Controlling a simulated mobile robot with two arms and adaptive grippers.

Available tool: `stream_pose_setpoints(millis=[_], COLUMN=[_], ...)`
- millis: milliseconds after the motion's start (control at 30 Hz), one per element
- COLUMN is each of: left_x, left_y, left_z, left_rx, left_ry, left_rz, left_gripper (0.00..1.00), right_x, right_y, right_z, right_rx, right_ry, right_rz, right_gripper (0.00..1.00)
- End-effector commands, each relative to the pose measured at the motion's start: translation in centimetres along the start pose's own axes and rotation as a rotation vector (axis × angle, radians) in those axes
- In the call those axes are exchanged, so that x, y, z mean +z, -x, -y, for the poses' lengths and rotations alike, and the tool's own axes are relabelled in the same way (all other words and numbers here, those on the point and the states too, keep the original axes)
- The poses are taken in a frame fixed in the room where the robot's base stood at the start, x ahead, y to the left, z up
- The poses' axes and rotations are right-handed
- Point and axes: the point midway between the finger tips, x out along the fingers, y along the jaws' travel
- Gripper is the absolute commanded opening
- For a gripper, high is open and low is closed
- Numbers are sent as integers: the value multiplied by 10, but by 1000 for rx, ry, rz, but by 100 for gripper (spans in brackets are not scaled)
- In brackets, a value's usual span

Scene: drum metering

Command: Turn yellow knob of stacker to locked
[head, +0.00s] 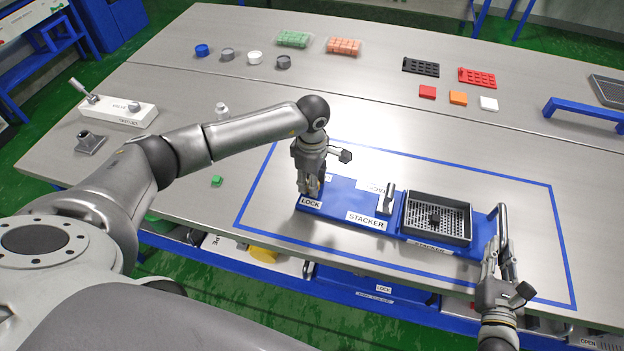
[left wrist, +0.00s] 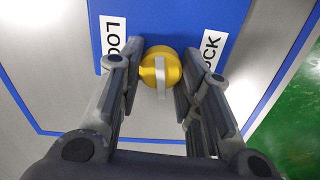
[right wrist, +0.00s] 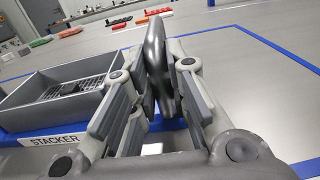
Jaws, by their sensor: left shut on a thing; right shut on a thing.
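The blue stacker (head: 340,228) lies inside a blue taped rectangle on the table. Its yellow knob (left wrist: 162,68) sits between the fingers of my left gripper (left wrist: 160,85) in the left wrist view. A pale grey pointer bar runs lengthwise across the knob, between two partly covered white labels. In the head view my left gripper (head: 309,190) hides the knob, beside a LOCK label (head: 311,203). My right gripper (head: 497,255) is shut on an upright metal handle (head: 503,222) at the stacker's right end; the handle also shows in the right wrist view (right wrist: 157,60).
A grey perforated tray (head: 460,240) sits on the stacker's right part, with a small metal lever (head: 387,200) to its left. A small green block (head: 216,181) lies left of the tape. Caps, block packs and racks stand at the back.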

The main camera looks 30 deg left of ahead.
Motion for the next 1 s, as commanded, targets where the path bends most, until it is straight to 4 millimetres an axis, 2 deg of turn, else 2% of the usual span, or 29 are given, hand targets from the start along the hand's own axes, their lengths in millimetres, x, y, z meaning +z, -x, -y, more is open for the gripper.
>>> stream_pose_setpoints(millis=[1000], left_x=[1], left_y=[1], left_z=[1], left_rx=[2], left_ry=[956], left_rz=[2], left_gripper=[9], right_x=[0], right_y=[0], right_z=[0], right_rx=[0], right_ry=[0], right_rz=[-1], right_gripper=[0])
